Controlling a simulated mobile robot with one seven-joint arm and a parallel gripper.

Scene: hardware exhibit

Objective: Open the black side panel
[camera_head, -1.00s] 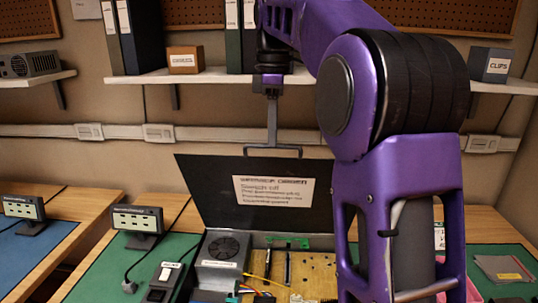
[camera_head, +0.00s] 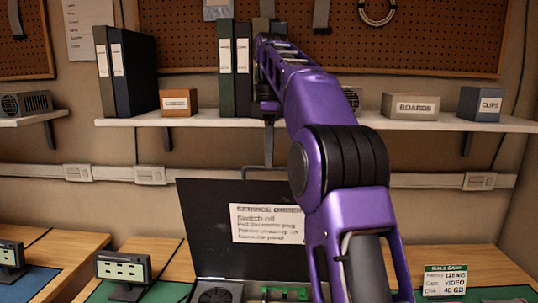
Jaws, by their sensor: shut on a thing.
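The black side panel (camera_head: 206,220) stands raised at the back of an open computer case (camera_head: 243,293). A white service order label (camera_head: 268,224) is on its face. My gripper (camera_head: 268,112) is above the panel's top edge, in front of the shelf. It is shut on a thin grey handle (camera_head: 269,150) that runs down to the panel's top edge. My purple arm hides the panel's right end and part of the case. The fingertips are small and dark here. The case's lower part is below the picture.
A shelf (camera_head: 222,121) with binders, an orange box (camera_head: 179,102), a boards box (camera_head: 409,106) and a clips box (camera_head: 480,103) is close behind my gripper. A small display (camera_head: 123,268) stands left of the case. A build card (camera_head: 445,281) stands at right.

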